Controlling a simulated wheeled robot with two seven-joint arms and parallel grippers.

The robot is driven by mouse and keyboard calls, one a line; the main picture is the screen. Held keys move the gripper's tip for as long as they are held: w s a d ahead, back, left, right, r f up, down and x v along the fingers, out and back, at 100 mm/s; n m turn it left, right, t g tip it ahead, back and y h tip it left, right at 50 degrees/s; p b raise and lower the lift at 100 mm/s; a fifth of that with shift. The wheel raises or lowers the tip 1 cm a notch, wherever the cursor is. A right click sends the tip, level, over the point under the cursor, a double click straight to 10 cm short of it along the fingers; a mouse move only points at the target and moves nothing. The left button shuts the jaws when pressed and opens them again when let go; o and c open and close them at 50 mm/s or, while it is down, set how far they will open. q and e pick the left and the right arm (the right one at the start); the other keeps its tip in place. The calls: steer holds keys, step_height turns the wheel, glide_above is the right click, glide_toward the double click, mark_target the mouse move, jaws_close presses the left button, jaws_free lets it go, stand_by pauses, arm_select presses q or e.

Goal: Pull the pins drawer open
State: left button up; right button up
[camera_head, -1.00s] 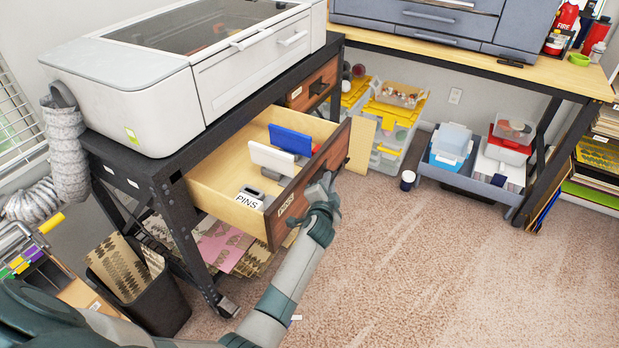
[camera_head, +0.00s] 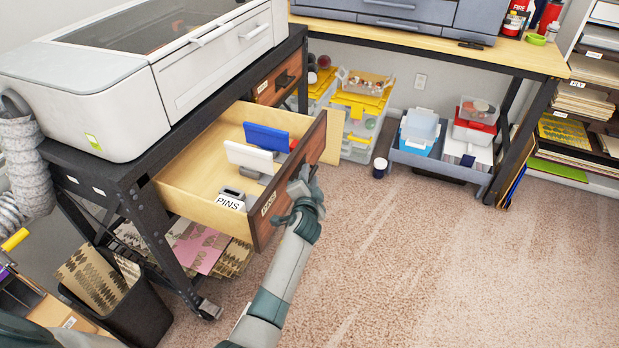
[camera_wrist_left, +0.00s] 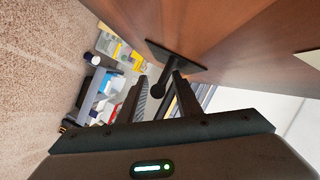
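The pins drawer (camera_head: 195,203) stands pulled out from the black cart below the white machine. A "PINS" card (camera_head: 230,202) shows at its front, with a blue panel (camera_head: 266,138) and a white panel (camera_head: 248,157) standing inside. Its wooden front (camera_head: 313,143) also fills the upper right of the left wrist view (camera_wrist_left: 240,45). There its dark handle (camera_wrist_left: 172,65) projects toward the gap between my left gripper's fingers (camera_wrist_left: 160,92), which are apart. In the head view my left gripper (camera_head: 305,188) is just outside the drawer front. My right gripper is not in view.
A black bin (camera_head: 130,315) stands at lower left. Clear storage boxes (camera_head: 357,120), a small dark cup (camera_head: 380,168) and a grey tray (camera_head: 436,162) are on the floor behind. Carpet to the right is clear.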

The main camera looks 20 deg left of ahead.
arm_select(q)
steer(key=shift+s, duration=0.1)
steer(key=v, duration=1.7)
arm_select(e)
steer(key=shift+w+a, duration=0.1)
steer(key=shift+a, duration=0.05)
arm_select(q)
steer(key=shift+s, duration=0.15)
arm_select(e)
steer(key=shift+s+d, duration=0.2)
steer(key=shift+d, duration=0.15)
